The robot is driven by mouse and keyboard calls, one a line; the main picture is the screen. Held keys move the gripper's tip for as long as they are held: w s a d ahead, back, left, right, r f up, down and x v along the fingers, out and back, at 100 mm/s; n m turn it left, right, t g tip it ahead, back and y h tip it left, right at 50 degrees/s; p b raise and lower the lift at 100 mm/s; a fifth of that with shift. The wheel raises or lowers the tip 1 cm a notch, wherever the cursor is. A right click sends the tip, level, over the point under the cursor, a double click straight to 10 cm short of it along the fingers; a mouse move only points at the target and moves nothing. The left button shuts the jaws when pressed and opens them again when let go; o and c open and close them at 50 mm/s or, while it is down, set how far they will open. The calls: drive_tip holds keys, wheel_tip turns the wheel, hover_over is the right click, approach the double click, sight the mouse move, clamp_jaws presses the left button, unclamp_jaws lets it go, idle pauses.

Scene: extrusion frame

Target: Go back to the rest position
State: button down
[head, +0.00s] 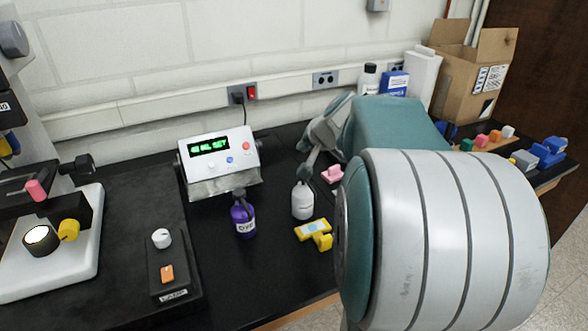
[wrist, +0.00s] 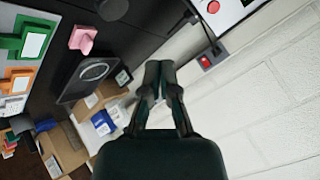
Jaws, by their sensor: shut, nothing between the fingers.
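My gripper (wrist: 160,72) shows in the wrist view with its two dark fingers together and nothing between them. It is in the air, with the pale block wall behind it and the dark bench off to the left of the picture. In the head view my arm fills the right middle, its large grey and teal link in front and a teal link behind. The arm hides part of the bench, and the fingertips are hard to make out there.
A display box (head: 219,160), a purple bottle (head: 243,221), a white bottle (head: 302,202) and a yellow piece (head: 314,231) stand on the black bench. A microscope (head: 50,245) is at left. A cardboard box (head: 470,85) and several coloured pieces are at the back right.

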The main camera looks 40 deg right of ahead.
drive_tip(key=s+a+n+g+y, duration=0.1)
drive_tip(key=s+a+n, duration=0.2)
drive_tip(key=a, duration=0.9)
drive_tip(key=s+a+f+n+g, duration=0.2)
drive_tip(key=s+a+n, duration=0.5)
drive_tip(key=s+a, duration=0.8)
drive_tip(key=shift+s+f+n+g, duration=0.3)
drive_tip(key=shift+s+f, duration=0.4)
drive_tip(key=shift+f, duration=0.15)
drive_tip(key=shift+a, duration=0.2)
drive_tip(key=shift+d, duration=0.15)
